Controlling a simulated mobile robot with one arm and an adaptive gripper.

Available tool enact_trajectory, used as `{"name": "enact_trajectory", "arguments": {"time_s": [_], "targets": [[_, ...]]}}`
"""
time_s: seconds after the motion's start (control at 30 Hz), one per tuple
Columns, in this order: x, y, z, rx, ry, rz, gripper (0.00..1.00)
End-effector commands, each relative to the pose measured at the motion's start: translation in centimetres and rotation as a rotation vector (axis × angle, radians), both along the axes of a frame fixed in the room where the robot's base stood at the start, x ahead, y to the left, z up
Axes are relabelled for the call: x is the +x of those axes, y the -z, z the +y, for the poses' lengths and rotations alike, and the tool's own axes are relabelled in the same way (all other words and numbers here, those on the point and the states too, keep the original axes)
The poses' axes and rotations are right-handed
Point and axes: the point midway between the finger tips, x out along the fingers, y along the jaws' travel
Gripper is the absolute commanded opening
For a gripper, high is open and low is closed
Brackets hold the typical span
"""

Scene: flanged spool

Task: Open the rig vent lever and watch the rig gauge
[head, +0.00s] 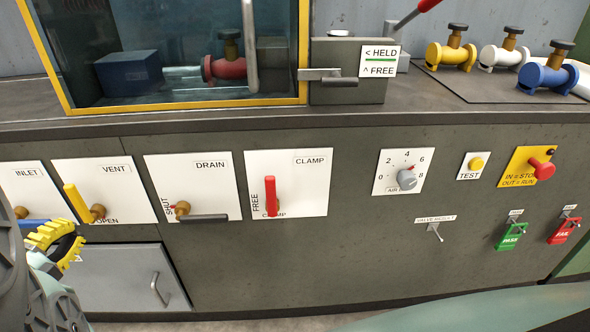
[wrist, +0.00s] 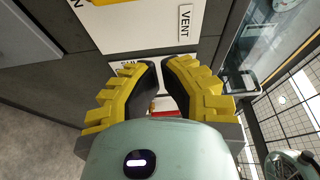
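The vent lever (head: 75,203) is a yellow handle on a brown pivot on the white VENT panel (head: 120,178). It points up and left from its pivot, and the word OPEN is below. In the wrist view a bit of yellow shows at the top edge. My gripper (head: 62,246), with yellow ribbed fingers, is at the lower left, below the INLET and VENT panels. In the wrist view its fingertips (wrist: 160,66) are close together with nothing held between them.
Beside VENT are the INLET panel (head: 28,180), the DRAIN panel (head: 192,172) with a dark lever, and the red clamp lever (head: 271,196). A numbered air knob (head: 407,179) is further right. A glazed yellow-framed enclosure (head: 180,105) stands above. A cabinet door handle (head: 158,289) sticks out below.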

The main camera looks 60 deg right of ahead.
Motion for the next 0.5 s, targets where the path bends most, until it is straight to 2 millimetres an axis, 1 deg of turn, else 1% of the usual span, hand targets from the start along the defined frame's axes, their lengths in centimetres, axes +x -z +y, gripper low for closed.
{"name": "enact_trajectory", "arguments": {"time_s": [0.03,0.2,0.5], "targets": [[-0.2,0.0,0.7,0.0,-0.001,0.0,0.0],[-0.6,0.0,1.7,-0.001,-0.001,0.0,0.0],[-0.6,0.0,1.9,-0.001,0.0,0.0,0.0]]}}
